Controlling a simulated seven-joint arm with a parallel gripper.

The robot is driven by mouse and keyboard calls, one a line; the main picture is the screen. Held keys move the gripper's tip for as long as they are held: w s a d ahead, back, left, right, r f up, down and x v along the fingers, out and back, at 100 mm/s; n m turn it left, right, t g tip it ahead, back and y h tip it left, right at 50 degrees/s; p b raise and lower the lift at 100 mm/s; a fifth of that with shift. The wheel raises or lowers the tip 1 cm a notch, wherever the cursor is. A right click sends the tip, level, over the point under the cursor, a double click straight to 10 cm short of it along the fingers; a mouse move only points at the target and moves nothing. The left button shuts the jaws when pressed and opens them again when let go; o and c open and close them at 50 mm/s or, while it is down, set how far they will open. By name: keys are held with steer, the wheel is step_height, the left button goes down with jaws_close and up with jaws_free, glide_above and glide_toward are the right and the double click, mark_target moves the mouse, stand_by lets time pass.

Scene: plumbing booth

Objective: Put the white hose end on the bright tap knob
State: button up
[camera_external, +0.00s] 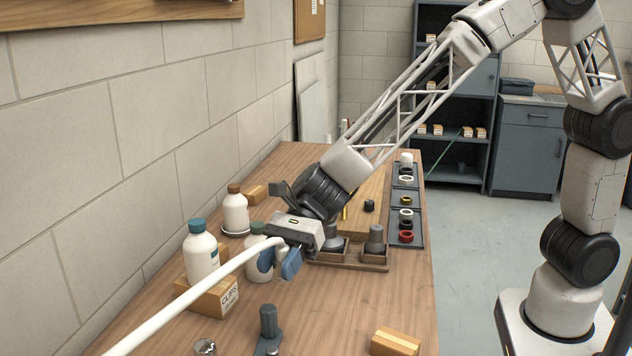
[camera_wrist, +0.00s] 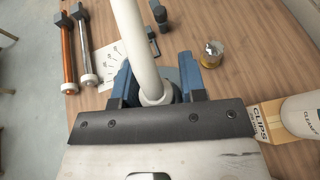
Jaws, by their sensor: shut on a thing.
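The white hose (camera_external: 185,300) runs from my gripper down to the lower left of the external view. My gripper (camera_external: 279,262) has its blue fingers shut on the hose near its end. In the wrist view the white hose (camera_wrist: 135,45) rises between the fingers of my gripper (camera_wrist: 156,83), with a wider collar at its lower part; its very tip is hidden. A bright metal knob (camera_wrist: 212,53) with a brass-coloured side sits on the table beyond my gripper, to the right of the hose. In the external view the bright knob (camera_external: 205,347) is at the bottom edge, apart from my gripper.
A dark grey fitting (camera_external: 268,324) stands near the knob. White bottles (camera_external: 201,255) and a clips box (camera_external: 212,298) stand by the wall. Orange (camera_wrist: 67,52) and grey (camera_wrist: 84,48) tubes lie beside a paper sheet (camera_wrist: 106,50).

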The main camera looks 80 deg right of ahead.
steer(key=f, duration=0.1)
steer(key=a+f, duration=0.1)
steer(key=f, duration=0.1)
steer(key=s+f, duration=0.1)
steer(key=f, duration=0.1)
steer(key=shift+a, duration=0.35)
steer(key=shift+f, duration=0.1)
glide_above(198, 350)
steer(key=shift+f, duration=0.75)
stand_by(0.4)
steer(key=shift+f, duration=1.75)
